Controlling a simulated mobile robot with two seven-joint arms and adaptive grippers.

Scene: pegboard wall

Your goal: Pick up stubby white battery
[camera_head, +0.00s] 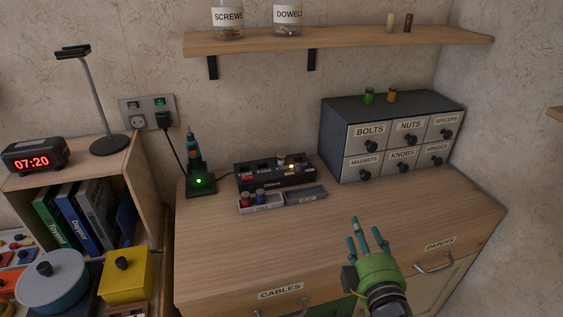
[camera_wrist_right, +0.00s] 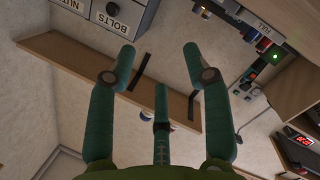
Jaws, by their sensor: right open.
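I cannot single out the stubby white battery with certainty. A small pale cylinder (camera_head: 390,22) stands on the wall shelf, and a small pale, bright item (camera_head: 291,167) sits at the black charger (camera_head: 245,180) on the cabinet top. A red battery (camera_head: 245,198) and a blue battery (camera_head: 260,195) stand in the left part of the grey tray (camera_head: 325,192). My right gripper (camera_head: 366,228) is open and empty, above the front right of the cabinet top, apart from these things. Its spread fingers show in the right wrist view (camera_wrist_right: 160,60). My left gripper is not in view.
A drawer unit (camera_head: 335,138) stands at the back right, with a green cylinder (camera_head: 369,95) and a yellow cylinder (camera_head: 392,95) on top. A tool in its dock (camera_head: 200,183) stands left of the charger. The wall shelf (camera_head: 340,42) overhangs. The cabinet top's middle (camera_head: 270,240) is clear.

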